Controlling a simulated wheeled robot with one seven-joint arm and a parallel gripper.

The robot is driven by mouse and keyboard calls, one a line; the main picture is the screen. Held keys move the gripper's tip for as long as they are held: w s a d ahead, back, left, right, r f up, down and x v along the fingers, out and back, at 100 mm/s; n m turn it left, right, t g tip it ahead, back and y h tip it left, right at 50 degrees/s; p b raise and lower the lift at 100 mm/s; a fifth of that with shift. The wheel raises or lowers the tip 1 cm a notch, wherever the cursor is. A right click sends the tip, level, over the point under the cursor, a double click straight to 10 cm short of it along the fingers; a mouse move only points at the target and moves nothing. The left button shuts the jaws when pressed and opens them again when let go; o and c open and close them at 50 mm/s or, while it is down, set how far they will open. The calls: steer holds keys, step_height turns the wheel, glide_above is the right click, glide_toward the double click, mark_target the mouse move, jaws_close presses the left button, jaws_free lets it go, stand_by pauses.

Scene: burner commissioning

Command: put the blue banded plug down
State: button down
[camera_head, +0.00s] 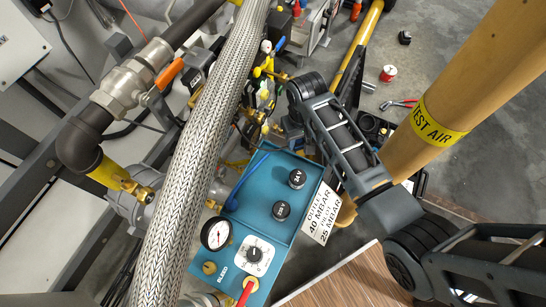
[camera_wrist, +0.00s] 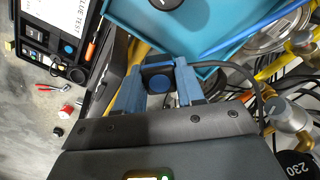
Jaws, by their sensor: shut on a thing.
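In the head view my arm reaches up and left past the teal box (camera_head: 257,187); the fingertips and plug cannot be made out there among the fittings.
The teal box carries two black knobs (camera_head: 297,178), a gauge (camera_head: 215,234) and a dial. A braided hose (camera_head: 205,140) and brass valves crowd its left. A tan TEST AIR pipe (camera_head: 478,75) stands right. A black case (camera_wrist: 80,40), red spool (camera_head: 389,73) and pliers lie on the floor.

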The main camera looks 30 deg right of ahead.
steer(key=w+a+f, duration=0.1)
steer(key=a, duration=0.1)
steer(key=w+a+f, duration=0.1)
steer(key=a+f, duration=0.1)
steer(key=w+a+f+b, duration=0.1)
steer(key=a, duration=0.1)
steer(key=shift+w+a+f, duration=0.2)
steer(key=shift+w+f, duration=0.15)
steer(key=shift+f+b, duration=0.5)
steer(key=shift+f, duration=1.4)
steer(key=shift+f, duration=0.1)
steer(key=c, duration=0.7)
jaws_free()
step_height(320, 180, up, 12)
steer(key=p, duration=0.2)
